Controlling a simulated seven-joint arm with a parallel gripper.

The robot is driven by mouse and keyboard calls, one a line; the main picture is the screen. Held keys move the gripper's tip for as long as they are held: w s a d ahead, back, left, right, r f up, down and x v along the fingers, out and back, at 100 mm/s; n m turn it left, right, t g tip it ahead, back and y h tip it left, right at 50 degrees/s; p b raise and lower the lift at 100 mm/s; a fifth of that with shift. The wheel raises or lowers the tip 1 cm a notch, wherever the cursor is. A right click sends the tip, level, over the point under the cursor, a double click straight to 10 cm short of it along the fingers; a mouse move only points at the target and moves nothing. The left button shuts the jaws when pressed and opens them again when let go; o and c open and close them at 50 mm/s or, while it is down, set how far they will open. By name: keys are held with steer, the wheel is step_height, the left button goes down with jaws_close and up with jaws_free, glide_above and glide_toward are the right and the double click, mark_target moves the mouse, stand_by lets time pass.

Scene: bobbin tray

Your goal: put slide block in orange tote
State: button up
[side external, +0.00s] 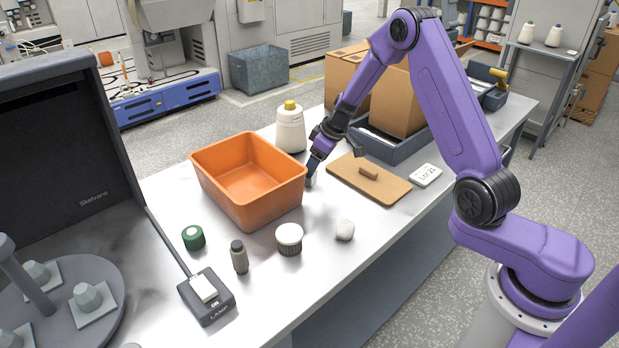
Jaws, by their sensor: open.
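An orange tote (277,205) stands open on the metal bench, and its visible inside looks empty. My gripper (333,160) is low over the bench, just right of the tote's right corner, pointing down with its jaws open. A small pale grey piece (311,181) shows at the lower fingertip, close beside the tote. It is partly hidden and may be the slide block. I cannot tell whether the finger touches it.
A brown board with a raised bar (368,173) and a white label card (425,176) lie right of my gripper. A green roll (193,237), small bottle (239,256), white-topped jar (289,238) and pale lump (345,230) stand in front.

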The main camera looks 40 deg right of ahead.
steer(key=shift+x, duration=2.15)
steer(key=shift+d, duration=0.1)
steer(key=c, duration=1.2)
steer(key=shift+r, duration=0.1)
steer(key=shift+c, duration=0.2)
